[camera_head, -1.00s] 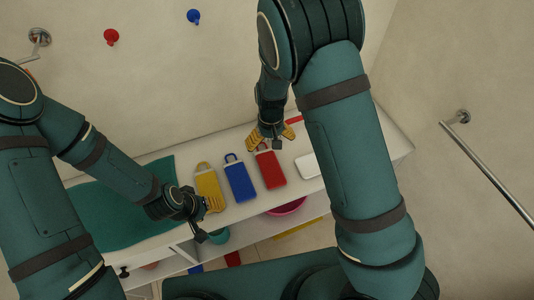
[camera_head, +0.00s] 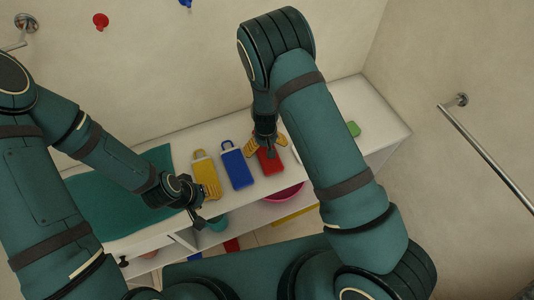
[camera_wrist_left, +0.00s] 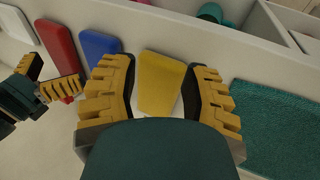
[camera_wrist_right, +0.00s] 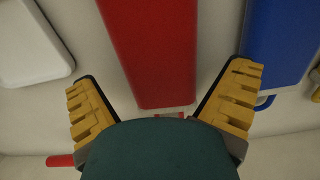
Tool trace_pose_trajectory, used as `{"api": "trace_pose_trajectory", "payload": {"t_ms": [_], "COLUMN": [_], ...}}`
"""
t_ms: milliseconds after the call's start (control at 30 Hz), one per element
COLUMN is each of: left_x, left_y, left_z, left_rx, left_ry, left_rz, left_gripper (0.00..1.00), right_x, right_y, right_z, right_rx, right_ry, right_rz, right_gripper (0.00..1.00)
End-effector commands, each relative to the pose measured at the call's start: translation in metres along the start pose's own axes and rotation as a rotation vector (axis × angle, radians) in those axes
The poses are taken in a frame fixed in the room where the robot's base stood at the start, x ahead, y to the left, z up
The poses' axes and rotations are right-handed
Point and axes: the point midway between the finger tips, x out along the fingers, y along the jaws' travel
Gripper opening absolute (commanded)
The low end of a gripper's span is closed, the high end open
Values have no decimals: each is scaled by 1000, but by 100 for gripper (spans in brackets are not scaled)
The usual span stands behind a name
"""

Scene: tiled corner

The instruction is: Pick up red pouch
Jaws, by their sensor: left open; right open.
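The red pouch (camera_head: 270,161) lies on the white shelf top, to the right of the blue pouch (camera_head: 237,165) and the yellow pouch (camera_head: 205,175). My right gripper (camera_head: 266,147) is open just above the red pouch's handle end. In the right wrist view the red pouch (camera_wrist_right: 150,50) lies between and beyond the two spread fingers, which do not touch it. My left gripper (camera_head: 207,190) is open by the yellow pouch; in the left wrist view the yellow pouch (camera_wrist_left: 160,82) shows between its fingers.
A teal mat (camera_head: 120,212) covers the left of the shelf top. A white item (camera_wrist_right: 32,45) lies beside the red pouch. A pink bowl (camera_head: 284,192) sits below the top. A metal rail (camera_head: 490,160) is on the right wall.

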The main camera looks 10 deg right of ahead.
Motion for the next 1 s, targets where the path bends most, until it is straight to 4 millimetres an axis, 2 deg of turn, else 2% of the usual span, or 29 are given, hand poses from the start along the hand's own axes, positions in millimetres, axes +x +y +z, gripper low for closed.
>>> {"api": "trace_pose_trajectory", "payload": {"t_ms": [133, 367, 467, 533, 567, 867, 1000], "left_x": [1, 1, 1, 1, 1, 0, -1], "left_y": [0, 0, 0, 0, 0, 0, 0], "left_z": [0, 0, 0, 0, 0, 0, 0], "left_rx": [0, 0, 0, 0, 0, 0, 0], "left_ry": [0, 0, 0, 0, 0, 0, 0], "left_rz": [0, 0, 0, 0, 0, 0, 0], "left_gripper": [47, 47, 47, 47, 47, 47, 47], "right_x": [12, 13, 13, 13, 13, 10, -5], "right_y": [0, 0, 0, 0, 0, 0, 0], "right_z": [0, 0, 0, 0, 0, 0, -1], "right_rx": [-2, -1, -1, -1, -1, -1, -1], "right_ry": [0, 0, 0, 0, 0, 1, 3], "right_rz": [0, 0, 0, 0, 0, 0, 0], "right_gripper": [100, 100, 68, 44, 39, 39, 39]}}
